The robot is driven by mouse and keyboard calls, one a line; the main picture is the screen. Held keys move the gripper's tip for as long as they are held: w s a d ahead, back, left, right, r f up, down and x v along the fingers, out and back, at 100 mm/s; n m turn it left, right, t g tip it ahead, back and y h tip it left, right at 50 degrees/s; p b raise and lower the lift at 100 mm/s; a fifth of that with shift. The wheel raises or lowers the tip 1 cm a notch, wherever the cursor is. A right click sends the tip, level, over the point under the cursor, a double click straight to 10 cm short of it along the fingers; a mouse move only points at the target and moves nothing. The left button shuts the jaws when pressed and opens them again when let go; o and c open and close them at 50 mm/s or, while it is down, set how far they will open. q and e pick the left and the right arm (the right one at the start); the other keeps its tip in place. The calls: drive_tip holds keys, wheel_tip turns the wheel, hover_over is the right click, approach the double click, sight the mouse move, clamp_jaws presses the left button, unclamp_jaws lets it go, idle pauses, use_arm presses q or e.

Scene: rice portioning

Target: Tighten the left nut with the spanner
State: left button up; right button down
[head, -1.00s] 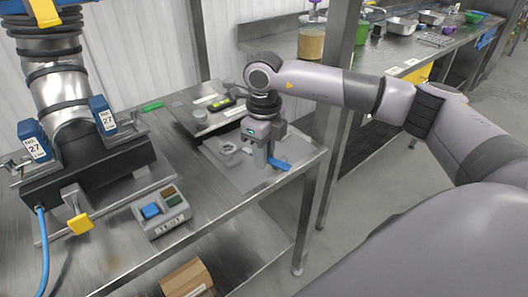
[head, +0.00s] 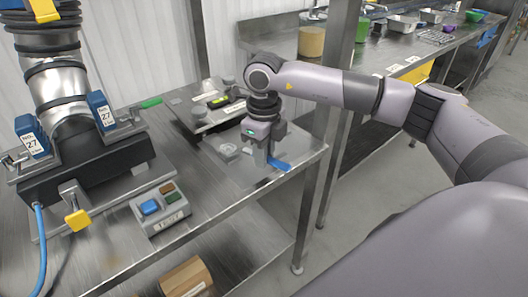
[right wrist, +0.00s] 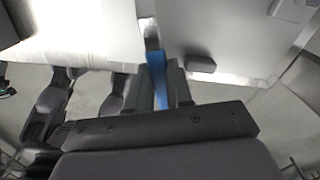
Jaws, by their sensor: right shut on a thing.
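My right gripper (head: 268,160) is low over the metal plate at the table's right end. It is shut on the blue handle of the spanner (head: 281,166). In the right wrist view the blue handle (right wrist: 158,75) sits between the fingers, with a grey metal end beyond it. The spanner seems to lie at or just above the plate; I cannot tell which. Two blue blocks marked 27, a left one (head: 32,136) and a right one (head: 101,110), stand on the clamp around the pipe at the left. The left nut cannot be made out. My left gripper is out of view.
A grey box with blue, brown and green buttons (head: 160,226) stands at the table's front, between clamp and gripper. A yellow-handled lever (head: 77,219) sticks out at the clamp's front. A round metal part (head: 228,151) lies left of the gripper. A post (head: 340,50) stands behind.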

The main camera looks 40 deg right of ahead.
drive_tip(key=shift+f, duration=0.2)
idle(0.5)
idle(0.4)
drive_tip(key=shift+s+a+m, duration=0.25)
drive_tip(key=shift+a+m, duration=0.6)
drive_tip(key=shift+m, duration=0.15)
drive_tip(key=shift+a+m, duration=0.3)
drive_tip(key=shift+a, duration=0.05)
drive_tip(key=shift+s+a+m, duration=0.1)
drive_tip(key=shift+a+m, duration=0.35)
drive_tip(key=shift+m, duration=0.15)
drive_tip(key=shift+a+m+p, duration=0.35)
drive_tip(key=shift+a+m, duration=0.5)
drive_tip(key=shift+m, duration=0.05)
